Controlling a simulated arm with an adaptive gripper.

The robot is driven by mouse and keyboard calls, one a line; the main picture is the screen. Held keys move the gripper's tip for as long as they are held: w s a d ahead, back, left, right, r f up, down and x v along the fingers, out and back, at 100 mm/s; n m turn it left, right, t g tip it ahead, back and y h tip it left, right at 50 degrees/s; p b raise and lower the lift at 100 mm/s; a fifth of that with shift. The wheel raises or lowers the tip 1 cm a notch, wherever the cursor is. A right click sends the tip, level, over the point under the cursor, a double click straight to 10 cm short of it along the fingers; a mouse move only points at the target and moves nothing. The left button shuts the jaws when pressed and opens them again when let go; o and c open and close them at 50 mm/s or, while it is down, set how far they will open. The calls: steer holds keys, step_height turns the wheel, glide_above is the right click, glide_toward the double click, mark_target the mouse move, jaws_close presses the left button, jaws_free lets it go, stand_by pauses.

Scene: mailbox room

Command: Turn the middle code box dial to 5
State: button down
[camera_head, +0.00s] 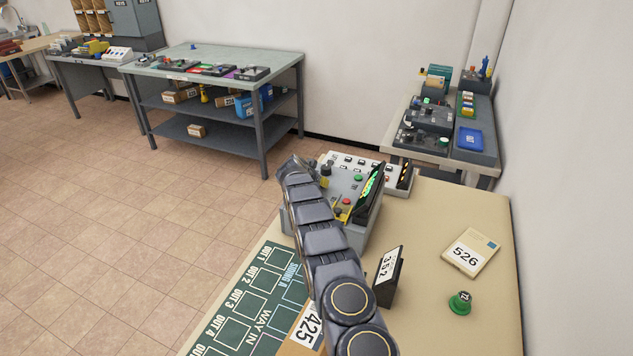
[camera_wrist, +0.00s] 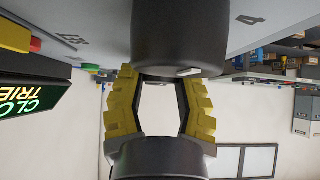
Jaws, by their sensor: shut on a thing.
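The code box (camera_head: 352,232) is a grey box on the tan table, with coloured buttons and a lit green display (camera_head: 372,184). The display also shows at the left edge of the wrist view (camera_wrist: 35,100), cut off, with green and white letters. In the wrist view a large black dial (camera_wrist: 182,35) with a small white mark on its rim fills the top middle. My gripper (camera_wrist: 160,77) has yellow-padded fingers, shut on this dial from both sides. Part of a figure 4 is printed right of the dial. My arm hides much of the box in the head view; the dial's setting cannot be read.
On the tan table stand a dark sign marked 352 (camera_head: 388,272), a card marked 526 (camera_head: 471,251) and a green-based stamp (camera_head: 460,302). A green sorting mat (camera_head: 255,310) lies along the left edge. Another panel of controls (camera_head: 397,178) stands behind the box. Shelved benches stand farther back.

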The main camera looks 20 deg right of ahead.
steer(key=n+t+y, duration=0.1)
steer(key=n, duration=0.1)
steer(key=shift+d+n+y, duration=0.1)
steer(key=shift+n+y, duration=0.2)
steer(key=shift+y, duration=0.1)
steer(key=shift+f+n+t+y, duration=0.15)
steer(key=shift+n+t+y, duration=0.45)
steer(key=shift+n, duration=0.5)
steer(key=c, duration=0.6)
jaws_free()
steer(key=shift+c, duration=0.2)
